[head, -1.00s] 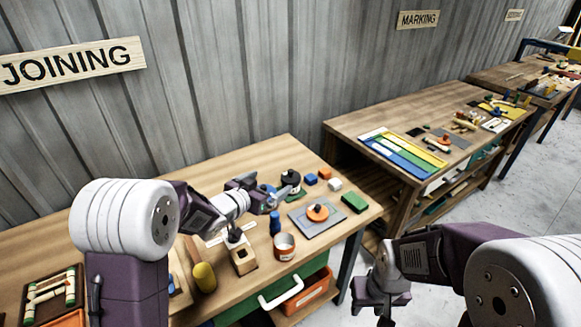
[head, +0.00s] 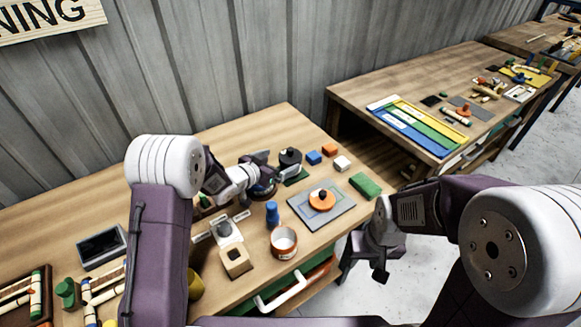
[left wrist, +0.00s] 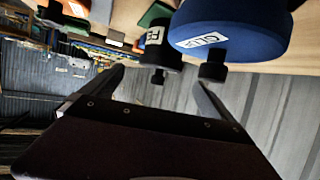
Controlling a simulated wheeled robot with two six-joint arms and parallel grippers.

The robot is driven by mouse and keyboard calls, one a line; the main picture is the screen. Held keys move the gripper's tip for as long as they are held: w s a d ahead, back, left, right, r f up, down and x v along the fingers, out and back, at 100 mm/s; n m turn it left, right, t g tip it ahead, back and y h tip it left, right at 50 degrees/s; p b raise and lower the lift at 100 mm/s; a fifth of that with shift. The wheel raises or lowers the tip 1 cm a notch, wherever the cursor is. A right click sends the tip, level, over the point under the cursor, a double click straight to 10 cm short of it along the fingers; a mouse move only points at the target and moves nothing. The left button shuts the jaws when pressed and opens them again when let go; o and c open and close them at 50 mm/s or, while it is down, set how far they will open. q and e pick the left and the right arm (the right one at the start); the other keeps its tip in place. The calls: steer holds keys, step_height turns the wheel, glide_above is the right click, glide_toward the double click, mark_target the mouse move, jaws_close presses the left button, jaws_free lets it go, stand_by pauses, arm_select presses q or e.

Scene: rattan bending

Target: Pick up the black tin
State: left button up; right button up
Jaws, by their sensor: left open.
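The black tin (head: 290,157) stands near the back of the near workbench, just beyond my left gripper (head: 277,166). The left gripper is open and empty, its fingers pointing toward the tin. In the left wrist view the black tin (left wrist: 163,53), with a white label and a dark knob, appears inverted in the gap between the spread fingertips (left wrist: 155,82). A larger blue tin (left wrist: 228,30) labelled GLUE is beside it, its knob close to the right-hand finger. In the head view the gripper mostly hides the blue tin. My right gripper (head: 382,262) hangs off the bench; its jaw state is unclear.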

mark_target(289, 156)
arm_select(q)
steer(key=p+x, duration=0.1)
steer(key=x, duration=0.6)
steer(key=shift+w+d+f, duration=0.1)
steer(key=shift+w+d, duration=0.05)
steer(key=shift+w, duration=0.2)
steer(key=shift+s, duration=0.1)
steer(key=c, duration=1.9)
